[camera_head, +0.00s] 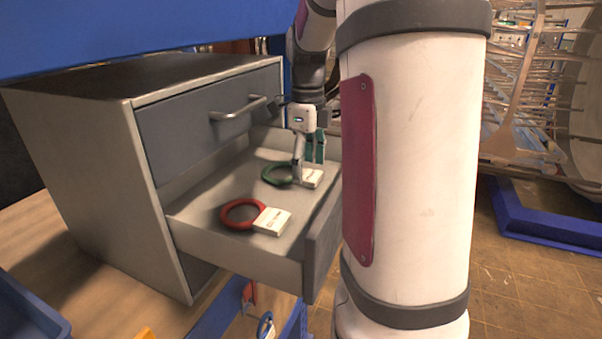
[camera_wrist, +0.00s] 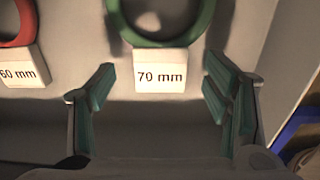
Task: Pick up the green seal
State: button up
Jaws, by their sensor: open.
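The green seal (camera_head: 274,174) is a ring lying in the open drawer, with a white block (camera_head: 312,178) on it. In the wrist view the green seal (camera_wrist: 163,40) is at the top, partly cut off, and its white block (camera_wrist: 160,77) reads "70 mm". My gripper (camera_head: 308,170) is over the drawer at the white block. In the wrist view my gripper (camera_wrist: 160,88) is open, with one finger left and one right of the label block. I cannot tell whether a finger touches it.
A red seal (camera_head: 238,214) with its own white block (camera_head: 272,221) lies nearer in the same drawer (camera_head: 240,258). The drawer's side walls and front surround both seals. A closed drawer with a handle (camera_head: 238,108) is above. A blue bin (camera_head: 30,305) is at lower left.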

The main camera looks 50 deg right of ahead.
aim_at(304, 175)
jog(key=shift+f, duration=0.8)
jog(key=c, duration=1.3)
jog(key=shift+r, duration=0.15)
jog(key=shift+w+r, duration=0.1)
jog(key=shift+r, duration=0.5)
jog(key=r, duration=0.2)
jog(key=r+b, duration=0.1)
jog(key=r, duration=0.2)
jog(key=shift+a+r+b, duration=0.25)
jog(key=shift+r+b, duration=0.1)
jog(key=shift+b, duration=0.05)
jog(key=s+a+b, duration=0.1)
jog(key=s+a, duration=0.1)
jog(key=a, duration=0.3)
jog(key=s+a+b, duration=0.1)
jog(key=s+a, duration=0.1)
jog(key=a, duration=0.4)
jog(key=s+a+b, duration=0.1)
jog(key=s+a, duration=0.1)
jog(key=a, duration=0.3)
jog(key=shift+a+b, duration=0.25)
jog(key=shift+b, duration=0.05)
